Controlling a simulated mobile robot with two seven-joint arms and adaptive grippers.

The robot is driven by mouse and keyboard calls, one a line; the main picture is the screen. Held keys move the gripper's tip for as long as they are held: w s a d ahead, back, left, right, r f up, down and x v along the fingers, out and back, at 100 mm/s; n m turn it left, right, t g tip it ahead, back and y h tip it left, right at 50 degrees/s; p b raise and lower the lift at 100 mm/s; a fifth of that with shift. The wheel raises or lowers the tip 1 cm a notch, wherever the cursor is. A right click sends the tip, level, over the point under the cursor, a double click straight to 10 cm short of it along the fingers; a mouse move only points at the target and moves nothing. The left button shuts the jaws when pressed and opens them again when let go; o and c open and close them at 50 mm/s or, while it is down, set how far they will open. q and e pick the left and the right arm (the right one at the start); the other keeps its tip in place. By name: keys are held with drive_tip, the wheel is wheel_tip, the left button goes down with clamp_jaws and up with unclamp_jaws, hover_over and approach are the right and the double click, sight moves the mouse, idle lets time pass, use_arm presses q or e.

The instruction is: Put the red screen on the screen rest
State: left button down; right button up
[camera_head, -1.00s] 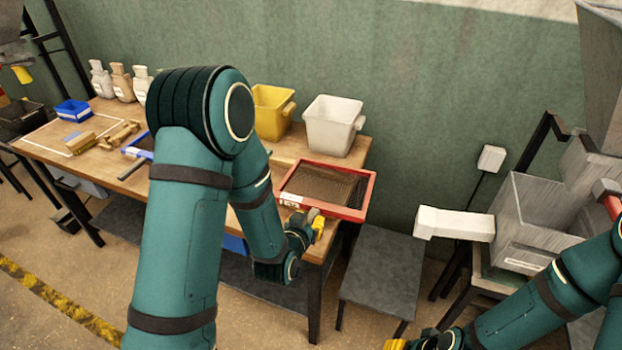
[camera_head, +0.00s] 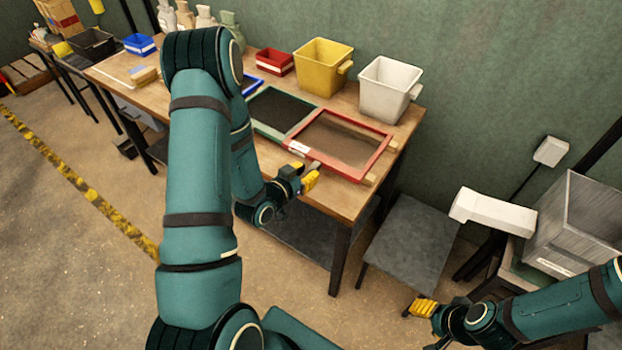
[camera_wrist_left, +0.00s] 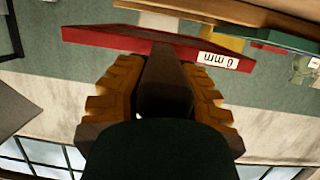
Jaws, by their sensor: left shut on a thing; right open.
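The red screen (camera_head: 375,161) is a red frame with brown mesh at the right end of the wooden table, in the head view. Its red side with a "6 mm" label also shows in the left wrist view (camera_wrist_left: 110,39). My left gripper (camera_head: 312,180) is shut on the screen's dark handle (camera_wrist_left: 165,80) at the front edge. Two wooden rail ends (camera_head: 371,180) stick out at the screen's right side; they may be the screen rest, mostly hidden under it. I cannot tell whether the screen touches them. My right gripper (camera_head: 424,307) is open and empty, low at the right.
A green-framed screen (camera_head: 268,130) lies close to the red screen's left. Yellow (camera_head: 322,68) and white (camera_head: 388,88) bins stand behind, with a small red bin (camera_head: 275,62). A grey stool (camera_head: 410,243) and a metal machine (camera_head: 580,220) are at the right.

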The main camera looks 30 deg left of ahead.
use_arm(q)
drive_tip(key=shift+f+b, duration=0.35)
drive_tip(key=shift+f, duration=2)
drive_tip(key=c, duration=0.9)
unclamp_jaws()
drive_tip(key=shift+c, duration=0.2)
drive_tip(key=shift+s, duration=0.1)
drive_tip(key=d+p+v, duration=0.1)
drive_tip(key=v, duration=1.1)
drive_tip(key=w+d+f+n+g+h, duration=0.1)
drive_tip(key=w+d+f+g, duration=0.2)
drive_tip(key=d+f+g, duration=0.5)
drive_tip(key=s+d+g, duration=0.2)
drive_tip(key=s+d, duration=0.1)
drive_tip(key=d, duration=0.4)
drive_tip(key=s+d+n+g+h, duration=0.1)
drive_tip(key=s+d+g, duration=0.1)
drive_tip(key=d, duration=0.5)
drive_tip(key=shift+s+f+n+g+h, duration=0.3)
drive_tip(key=shift+s+f+g, duration=0.1)
drive_tip(key=shift+f+g, duration=0.1)
